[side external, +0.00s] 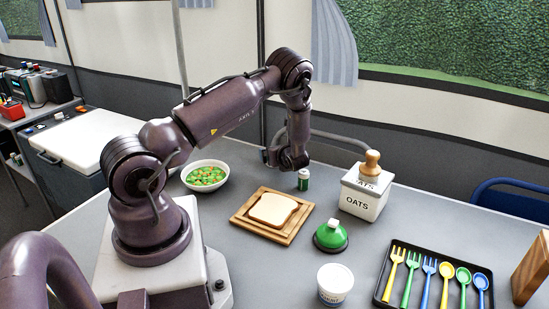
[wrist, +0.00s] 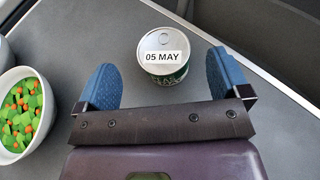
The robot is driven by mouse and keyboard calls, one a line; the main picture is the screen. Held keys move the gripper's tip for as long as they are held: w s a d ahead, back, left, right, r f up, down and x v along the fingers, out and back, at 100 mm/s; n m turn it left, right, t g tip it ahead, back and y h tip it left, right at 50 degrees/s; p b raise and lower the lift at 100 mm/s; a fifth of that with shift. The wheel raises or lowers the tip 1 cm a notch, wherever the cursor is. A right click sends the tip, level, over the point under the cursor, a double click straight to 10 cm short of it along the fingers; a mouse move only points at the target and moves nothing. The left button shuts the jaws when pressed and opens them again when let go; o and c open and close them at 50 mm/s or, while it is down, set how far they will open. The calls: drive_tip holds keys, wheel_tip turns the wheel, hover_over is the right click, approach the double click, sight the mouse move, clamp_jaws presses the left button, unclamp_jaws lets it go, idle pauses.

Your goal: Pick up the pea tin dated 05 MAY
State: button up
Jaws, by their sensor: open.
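The pea tin (wrist: 163,58) stands upright in the wrist view. Its lid carries a white label reading 05 MAY, and its side is dark green with partly readable print. My gripper (wrist: 163,82) is open, its two blue fingertips lying to the left and right of the tin in the picture. The tin appears slightly ahead of the fingers, and I see no contact. In the side external view a small green tin (side external: 303,179) stands on the table behind the bread board. My gripper (side external: 287,166) is just left of it, with its fingers largely hidden there.
A bowl of green and orange pieces (side external: 205,176) stands left of the gripper. A wooden board (side external: 250,229) with bread (side external: 272,209), an OATS box (side external: 363,197), a green-topped item (side external: 331,236), a white tub (side external: 334,284) and a cutlery tray (side external: 386,290) occupy the table.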

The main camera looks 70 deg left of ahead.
drive_tip(key=x, duration=0.5)
drive_tip(key=shift+w, duration=0.15)
drive_tip(key=c, duration=1.1)
